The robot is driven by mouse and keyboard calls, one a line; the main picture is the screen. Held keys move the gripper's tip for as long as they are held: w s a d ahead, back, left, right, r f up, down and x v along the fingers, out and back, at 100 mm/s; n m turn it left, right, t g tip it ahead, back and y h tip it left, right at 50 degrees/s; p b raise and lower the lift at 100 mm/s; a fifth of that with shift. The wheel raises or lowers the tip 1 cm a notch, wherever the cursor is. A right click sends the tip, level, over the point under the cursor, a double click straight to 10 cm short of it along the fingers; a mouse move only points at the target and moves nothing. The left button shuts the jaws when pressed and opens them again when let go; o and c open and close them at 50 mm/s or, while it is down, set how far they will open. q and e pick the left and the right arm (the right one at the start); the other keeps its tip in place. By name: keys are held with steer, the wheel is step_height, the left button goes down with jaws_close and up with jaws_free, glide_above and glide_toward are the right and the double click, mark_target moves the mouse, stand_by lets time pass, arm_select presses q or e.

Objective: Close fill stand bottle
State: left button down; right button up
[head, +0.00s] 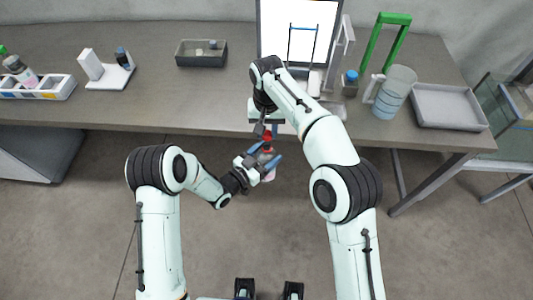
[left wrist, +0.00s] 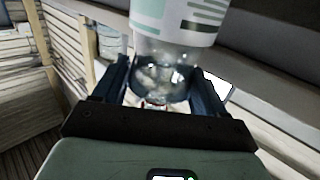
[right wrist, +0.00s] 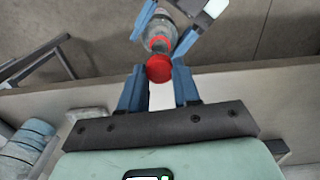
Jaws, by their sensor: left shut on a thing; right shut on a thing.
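A clear bottle (head: 268,175) with pink and white on it is held in front of the table edge in the head view. My left gripper (head: 263,163) is shut around its body. The left wrist view shows the clear bottle (left wrist: 165,75) with its printed label between the fingers. A red cap (right wrist: 159,68) is between the fingertips of my right gripper (right wrist: 159,82), which is shut on it. The cap is at the bottle's neck, where a red ring shows. Whether the cap is seated on the neck cannot be told.
On the table stand a white rack (head: 50,88) with bottles, a white stand (head: 110,77) with a dark bottle, a dark bin (head: 201,60), a screen (head: 297,25), a blue-capped bottle (head: 350,82), a jug (head: 394,92), a green frame (head: 395,18) and a grey tray (head: 447,108).

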mark_target(267, 145)
steer(key=shift+f, duration=1.1)
steer(key=shift+f, duration=0.1)
steer(key=shift+f, duration=0.8)
steer(key=shift+f, duration=0.55)
